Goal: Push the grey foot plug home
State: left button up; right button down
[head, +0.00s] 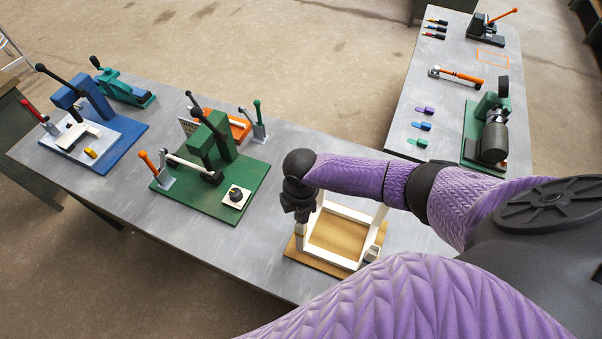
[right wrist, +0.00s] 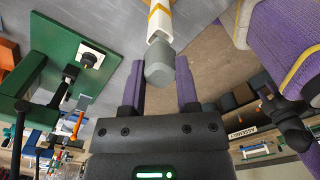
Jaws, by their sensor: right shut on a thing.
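The white chair frame (head: 348,213) lies on a wooden board (head: 318,262) at the near edge of the grey table. My right gripper (head: 301,214) is at the frame's left side. In the right wrist view, my right gripper (right wrist: 160,88) is shut on the grey foot plug (right wrist: 159,66), held between its two purple fingers. The plug lines up with the end of a white leg with yellow bands (right wrist: 160,22). It meets the leg end; how deep it sits I cannot tell. My left gripper is not in view.
A green fixture (head: 215,190) with a lever stands left of the board, and a blue fixture (head: 95,135) farther left. A second table (head: 450,60) at the right holds tools and a green machine (head: 485,130). Bare table surface lies between the green fixture and the board.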

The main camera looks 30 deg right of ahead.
jog(key=shift+f, duration=0.2)
dwell(0.4)
jog(key=shift+f+b, duration=0.9)
jog(key=shift+f, duration=0.1)
jog(key=shift+c, duration=1.4)
grip_release()
notch_tip(320, 180, up, 10)
jog(key=shift+p, duration=1.05)
